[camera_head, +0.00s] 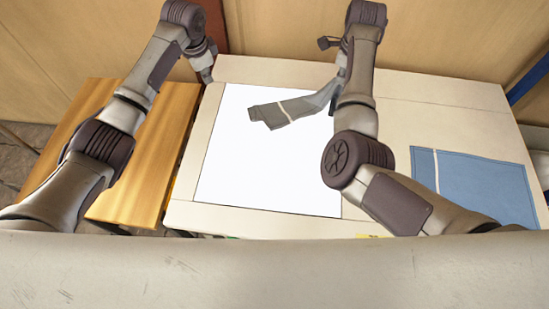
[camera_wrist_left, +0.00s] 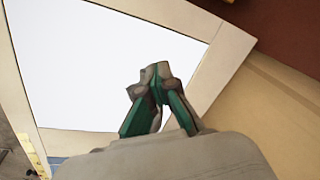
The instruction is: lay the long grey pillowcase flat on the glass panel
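The grey pillowcase (camera_head: 270,114) is dark grey with a pale stripe and a lighter grey end. It is bunched and narrow over the upper right of the bright white glass panel (camera_head: 250,170). Its lighter end rises toward my right gripper (camera_head: 341,70), which appears shut on it; my right arm hides part of this grip. My left gripper (camera_head: 207,76) is at the panel's upper left corner, away from the pillowcase. In the left wrist view its green-padded fingers (camera_wrist_left: 156,72) meet at the tips with nothing between them, and the panel (camera_wrist_left: 90,60) lies beyond.
A blue cloth (camera_head: 480,188) with a white stripe lies flat on the pale table (camera_head: 440,115) at the right. A wooden surface (camera_head: 150,140) stands at the left. A wooden wall (camera_head: 280,28) closes off the back. The panel's left and lower parts are bare.

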